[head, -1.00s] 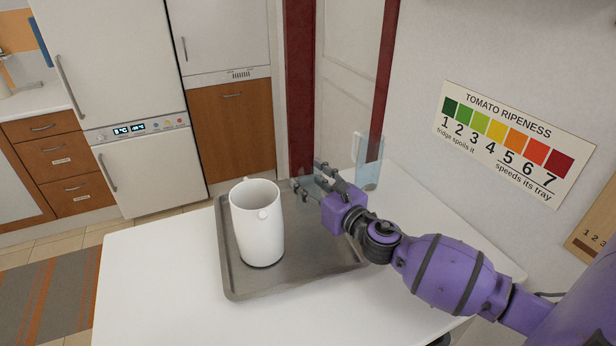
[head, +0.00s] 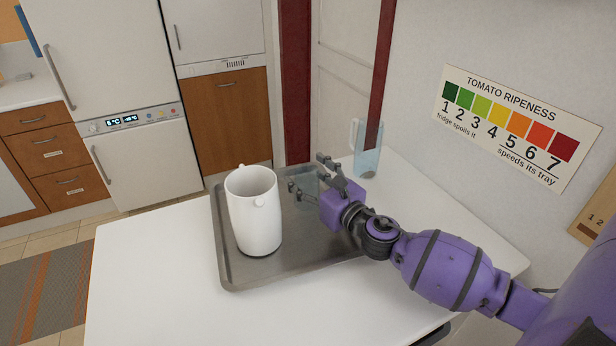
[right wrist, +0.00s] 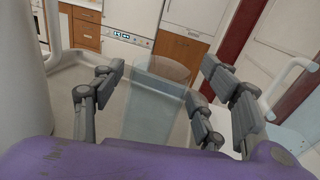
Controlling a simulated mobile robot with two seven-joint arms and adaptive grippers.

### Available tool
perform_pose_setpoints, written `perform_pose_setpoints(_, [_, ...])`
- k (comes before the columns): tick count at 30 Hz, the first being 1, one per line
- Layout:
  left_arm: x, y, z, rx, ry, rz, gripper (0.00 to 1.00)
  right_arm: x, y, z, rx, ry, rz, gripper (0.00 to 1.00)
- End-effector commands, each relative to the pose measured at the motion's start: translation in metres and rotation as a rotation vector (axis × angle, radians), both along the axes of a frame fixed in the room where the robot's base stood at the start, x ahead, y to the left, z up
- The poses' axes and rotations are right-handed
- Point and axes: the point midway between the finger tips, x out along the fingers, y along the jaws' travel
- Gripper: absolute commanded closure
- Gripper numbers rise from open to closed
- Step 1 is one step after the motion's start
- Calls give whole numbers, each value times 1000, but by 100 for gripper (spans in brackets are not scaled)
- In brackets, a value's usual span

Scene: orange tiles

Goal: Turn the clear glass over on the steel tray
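The clear glass (head: 305,181) stands at the back right of the steel tray (head: 231,262), faint and partly behind my right gripper's fingers. In the right wrist view the glass (right wrist: 155,100) is see-through, with a round end facing up; I cannot tell if that is its rim or its base. My right gripper (head: 306,173) reaches in from the right, low over the tray. Its fingers are apart on both sides of the glass, with gaps visible in the right wrist view (right wrist: 162,78). My left gripper is not in view.
A white jug (head: 254,215) stands on the tray, left of the gripper and close to it. A bluish clear pitcher (head: 367,160) stands behind the gripper near the wall. The white table (head: 150,290) is bare at the front left.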

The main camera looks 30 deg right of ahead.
Motion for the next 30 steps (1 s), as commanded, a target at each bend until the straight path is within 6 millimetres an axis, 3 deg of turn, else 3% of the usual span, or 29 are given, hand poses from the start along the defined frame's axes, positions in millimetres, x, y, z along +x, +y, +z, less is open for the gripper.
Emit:
perform_pose_setpoints(11, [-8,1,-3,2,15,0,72,0,-1,4,-2,1,0,31])
perform_pose_setpoints(24, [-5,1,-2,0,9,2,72,0,0,75,-6,-1,2,31])
perform_pose_setpoints(30, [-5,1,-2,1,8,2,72,0,0,96,-2,1,1,31])
